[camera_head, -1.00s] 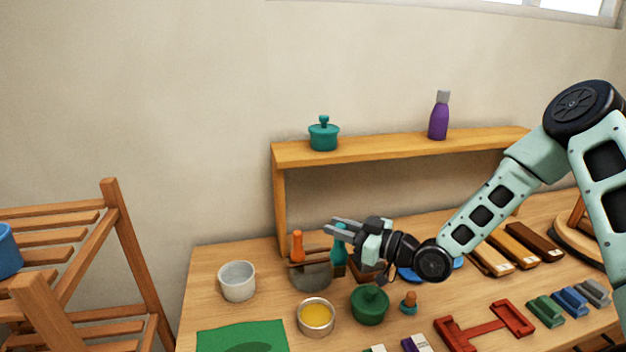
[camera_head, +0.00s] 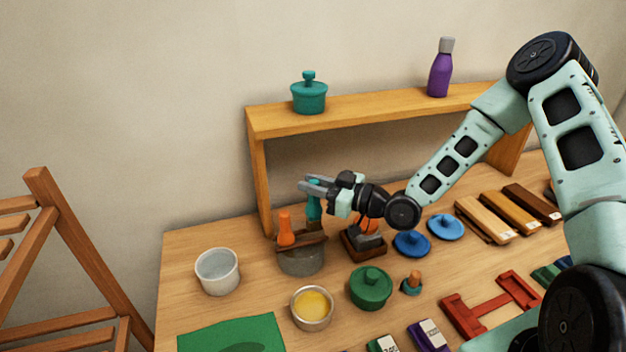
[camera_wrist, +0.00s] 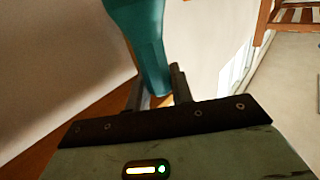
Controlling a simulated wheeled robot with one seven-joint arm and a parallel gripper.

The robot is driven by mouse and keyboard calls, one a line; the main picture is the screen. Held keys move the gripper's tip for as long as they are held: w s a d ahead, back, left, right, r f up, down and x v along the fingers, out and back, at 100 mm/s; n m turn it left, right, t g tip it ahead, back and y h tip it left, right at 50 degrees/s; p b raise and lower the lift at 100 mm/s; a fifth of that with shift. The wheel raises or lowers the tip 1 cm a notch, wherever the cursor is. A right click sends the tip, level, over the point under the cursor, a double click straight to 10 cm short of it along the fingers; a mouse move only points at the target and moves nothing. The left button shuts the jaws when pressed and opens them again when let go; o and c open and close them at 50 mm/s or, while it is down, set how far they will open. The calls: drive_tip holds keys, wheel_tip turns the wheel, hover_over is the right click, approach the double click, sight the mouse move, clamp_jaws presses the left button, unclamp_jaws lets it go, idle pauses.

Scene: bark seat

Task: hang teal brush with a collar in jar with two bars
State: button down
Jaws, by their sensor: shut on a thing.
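The teal brush (camera_head: 314,207) is upright, its dark bristle end down. My gripper (camera_head: 316,184) is shut on its upper part. The wrist view shows the teal handle (camera_wrist: 143,40) between the fingers (camera_wrist: 160,92). The grey jar (camera_head: 301,263) with two brown bars across its mouth stands on the table, below and slightly left of the brush. The brush's lower end appears just above or behind the jar's right rim; the exact gap is hard to tell. The brush's collar is not clear. An orange brush (camera_head: 285,230) stands in the jar's left part.
A white cup (camera_head: 218,271), a bowl of yellow stuff (camera_head: 312,307) and a green lidded pot (camera_head: 370,288) stand around the jar. A brown box (camera_head: 364,244) with dark and orange things is to its right. The wooden shelf (camera_head: 258,124) rises behind.

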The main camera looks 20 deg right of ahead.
sight(314, 208)
wheel_tip(314, 208, down, 5)
drive_tip(key=b, duration=0.2)
drive_tip(key=shift+f+b, duration=0.1)
drive_tip(key=shift+b, duration=0.3)
drive_tip(key=shift+f+b, duration=0.65)
drive_tip(key=shift+f, duration=0.05)
drive_tip(key=shift+f+b, duration=0.35)
drive_tip(key=shift+b, duration=0.25)
drive_tip(key=c, duration=0.8)
unclamp_jaws()
drive_tip(key=shift+r+p, duration=2.2)
drive_tip(key=shift+r, duration=1.35)
drive_tip(key=shift+f, duration=0.1)
